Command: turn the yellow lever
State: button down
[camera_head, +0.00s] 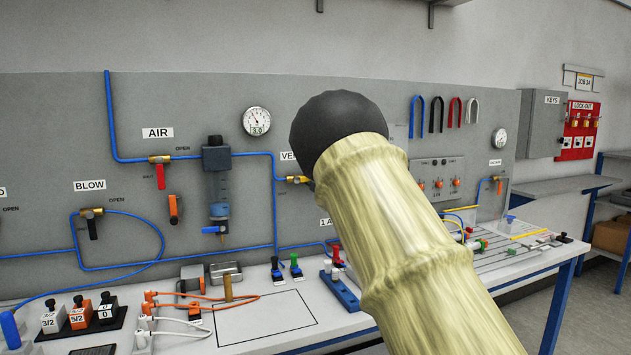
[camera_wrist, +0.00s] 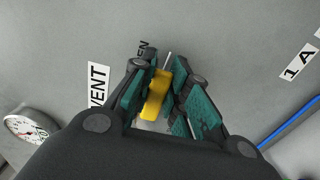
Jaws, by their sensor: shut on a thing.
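The yellow lever (camera_wrist: 155,97) shows in the wrist view between the teal pads of my gripper (camera_wrist: 160,84), beside the VENT label. The gripper is shut on it, one finger on each side. The pads hide part of the lever and most of its valve. In the head view the brass valve (camera_head: 296,179) sits on the grey panel's blue pipe, below the partly hidden VENT label. My arm covers the area to its right, and the gripper is hidden there.
Other valves with a red handle (camera_head: 160,175) and a black handle (camera_head: 92,226) are on the panel, left of VENT. A round gauge (camera_head: 257,121) is above. Below stands a white bench (camera_head: 265,318) with switches and leads.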

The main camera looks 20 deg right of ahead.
jog(key=c, duration=1.4)
grip_release()
jog(key=shift+o, duration=0.2)
jog(key=shift+s, duration=0.1)
jog(key=s, duration=1.1)
jog(key=shift+s+d, duration=0.25)
jog(key=shift+s, duration=0.15)
